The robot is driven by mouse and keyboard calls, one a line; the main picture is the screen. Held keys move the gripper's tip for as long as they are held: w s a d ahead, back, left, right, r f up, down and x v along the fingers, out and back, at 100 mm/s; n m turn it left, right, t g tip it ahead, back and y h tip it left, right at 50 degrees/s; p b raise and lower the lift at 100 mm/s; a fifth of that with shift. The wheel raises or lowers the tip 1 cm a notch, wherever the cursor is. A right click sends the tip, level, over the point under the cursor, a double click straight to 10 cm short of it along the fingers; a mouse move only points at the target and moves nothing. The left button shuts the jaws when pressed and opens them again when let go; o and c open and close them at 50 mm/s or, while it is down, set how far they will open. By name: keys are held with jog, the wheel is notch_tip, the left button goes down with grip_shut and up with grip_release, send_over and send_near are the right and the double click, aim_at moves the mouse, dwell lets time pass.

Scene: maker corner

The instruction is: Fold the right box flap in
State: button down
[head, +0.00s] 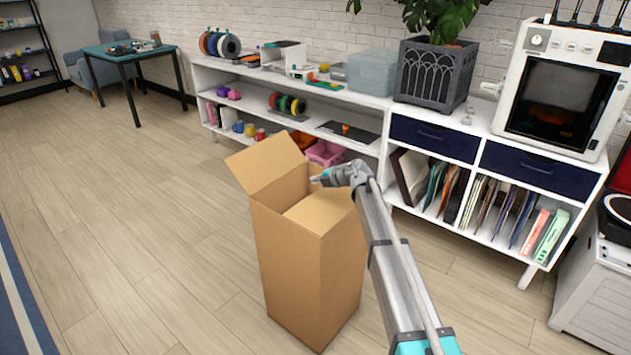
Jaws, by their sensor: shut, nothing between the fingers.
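A tall brown cardboard box (308,270) stands upright on the floor in the middle of the head view. Its left-back flap (267,162) stands up and leans outward. The right flap (318,212) lies tilted inward over part of the opening, its lighter face up. My gripper (315,179) is shut and empty, at the far right side of the box top, just beyond the right flap. Whether it touches the flap or the box rim is not clear. My arm covers the box's right edge, and the inside of the box is mostly hidden.
A white shelf unit (395,205) runs along the brick wall behind the box, with a potted plant (437,75) and a 3D printer (560,95) on it. A teal-topped table (128,50) stands far left. The wooden floor (140,235) left of the box is clear.

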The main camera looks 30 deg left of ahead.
notch_tip(320, 180, up, 12)
jog(key=p, duration=1.1)
dwell(0.5)
